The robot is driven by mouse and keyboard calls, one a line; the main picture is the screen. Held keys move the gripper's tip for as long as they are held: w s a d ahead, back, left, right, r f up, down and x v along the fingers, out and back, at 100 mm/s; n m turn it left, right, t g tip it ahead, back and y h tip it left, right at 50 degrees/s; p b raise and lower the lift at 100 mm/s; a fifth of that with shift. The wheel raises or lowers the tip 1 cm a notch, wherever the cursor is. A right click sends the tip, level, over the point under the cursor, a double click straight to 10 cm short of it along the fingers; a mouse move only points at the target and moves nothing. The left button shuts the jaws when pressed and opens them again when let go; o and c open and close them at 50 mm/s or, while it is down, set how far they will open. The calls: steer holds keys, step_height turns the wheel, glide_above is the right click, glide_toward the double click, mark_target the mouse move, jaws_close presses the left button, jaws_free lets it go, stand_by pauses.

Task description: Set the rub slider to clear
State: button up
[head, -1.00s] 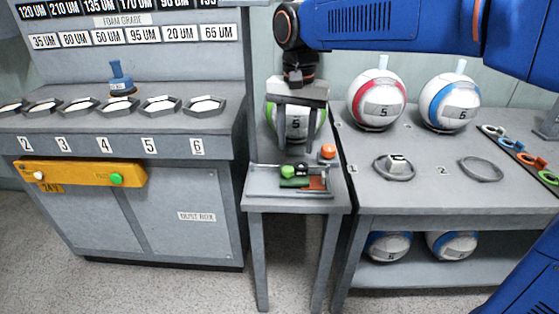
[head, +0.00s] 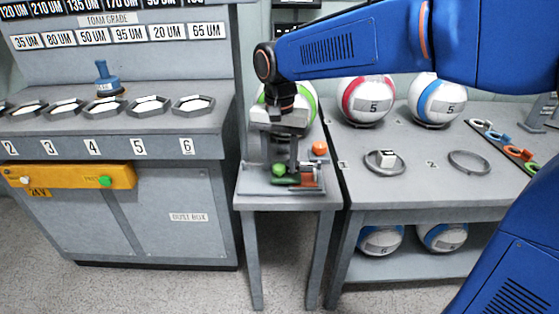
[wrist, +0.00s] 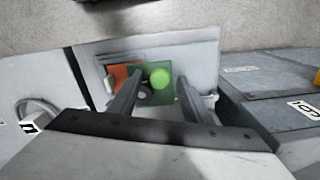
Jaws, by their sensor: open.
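A small panel on the narrow grey stand carries a green patch and an orange-red patch (wrist: 121,74), with a round green knob (wrist: 160,78) and a small dark knob (wrist: 144,93) at the green patch. This looks like the rub slider; its lettering cannot be read. My gripper (head: 287,172) is low over the panel in the head view, partly hiding it. In the wrist view its open fingers (wrist: 157,103) stand on either side of the dark knob and green patch. Nothing is held, and I cannot tell whether a finger touches the panel.
An orange knob (head: 319,148) sits at the stand's right back. A green-striped ball (head: 307,108) stands behind my gripper. The right table bears a red-striped ball (head: 366,100), a blue-striped ball (head: 437,99) and rings (head: 469,162). The grey cabinet (head: 190,215) closely borders the stand's left.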

jaws_close()
steer(key=a, duration=0.8)
steer(key=shift+w+a, duration=0.15)
jaws_free()
steer(key=shift+a, duration=0.15)
